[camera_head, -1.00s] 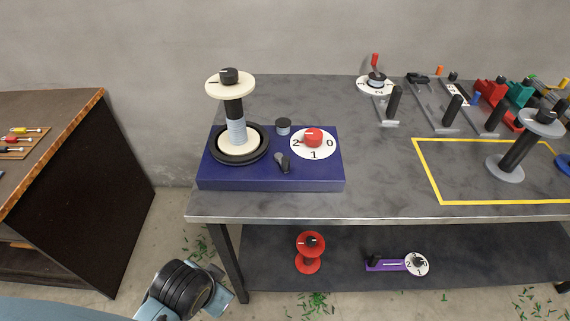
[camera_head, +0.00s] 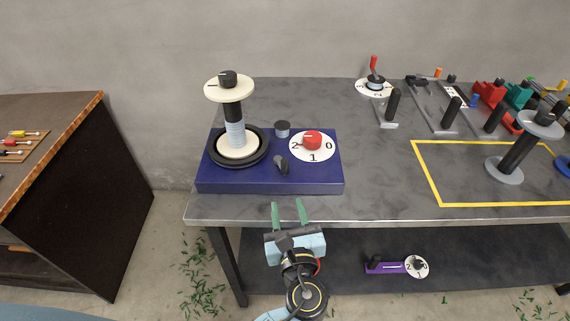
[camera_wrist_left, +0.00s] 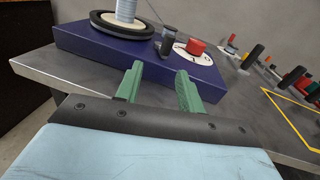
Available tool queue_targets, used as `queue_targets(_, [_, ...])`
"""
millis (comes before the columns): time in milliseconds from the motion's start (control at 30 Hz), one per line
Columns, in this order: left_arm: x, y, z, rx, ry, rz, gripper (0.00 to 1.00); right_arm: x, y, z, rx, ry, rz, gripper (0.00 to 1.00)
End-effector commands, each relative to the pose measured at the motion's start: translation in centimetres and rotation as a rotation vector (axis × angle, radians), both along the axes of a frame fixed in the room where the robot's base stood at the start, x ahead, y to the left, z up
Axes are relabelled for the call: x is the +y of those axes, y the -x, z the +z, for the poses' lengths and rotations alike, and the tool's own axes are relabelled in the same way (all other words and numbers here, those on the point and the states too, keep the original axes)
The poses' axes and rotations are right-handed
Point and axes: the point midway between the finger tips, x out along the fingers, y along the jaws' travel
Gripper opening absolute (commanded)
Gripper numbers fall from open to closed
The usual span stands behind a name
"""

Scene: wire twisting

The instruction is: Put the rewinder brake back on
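The rewinder is a dark blue box (camera_head: 230,183) at the left front of the grey table, carrying a spool (camera_head: 236,115) with cream flanges on a black turntable. On its right part is a white dial (camera_head: 323,150) marked 2, 1, 0 with a red knob (camera_head: 313,140). A small grey-black lever (camera_head: 282,164), perhaps the brake, sits left of the dial. A dark round knob (camera_head: 282,128) stands behind it. The wrist view also shows the open fingers (camera_wrist_left: 161,88). My right gripper is not visible.
A grey-black spool (camera_head: 517,150) stands in a yellow-taped area at the right. Tools and red and teal devices stand at the back right. A purple bar with a dial (camera_head: 388,267) lies on the lower shelf. The table between box and tape is clear.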

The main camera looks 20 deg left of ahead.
Motion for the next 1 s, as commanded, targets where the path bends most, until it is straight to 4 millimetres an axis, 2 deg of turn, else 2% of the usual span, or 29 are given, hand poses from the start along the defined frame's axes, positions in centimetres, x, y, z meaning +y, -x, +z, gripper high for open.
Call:
queue_targets(67, [-0.8,-0.4,0.4,-0.002,-0.062,-0.022,0.38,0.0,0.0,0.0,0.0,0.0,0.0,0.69])
queue_targets(167, [-0.8,-1.0,0.5,-0.002,-0.089,-0.032,0.38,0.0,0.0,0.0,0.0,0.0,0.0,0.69])
queue_targets(267, [-0.2,-2.3,0.6,-0.004,-0.089,-0.03,0.38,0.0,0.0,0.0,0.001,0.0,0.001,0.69])
queue_targets(700, [3.4,-10.3,0.5,-0.003,-0.084,-0.028,0.38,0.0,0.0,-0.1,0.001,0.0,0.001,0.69])
queue_targets(833, [4.0,-11.7,0.5,-0.003,-0.084,-0.029,0.38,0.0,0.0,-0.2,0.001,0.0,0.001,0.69])
queue_targets(1000, [4.4,-12.5,0.5,-0.002,-0.082,-0.028,0.38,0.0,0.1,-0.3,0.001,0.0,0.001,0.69])
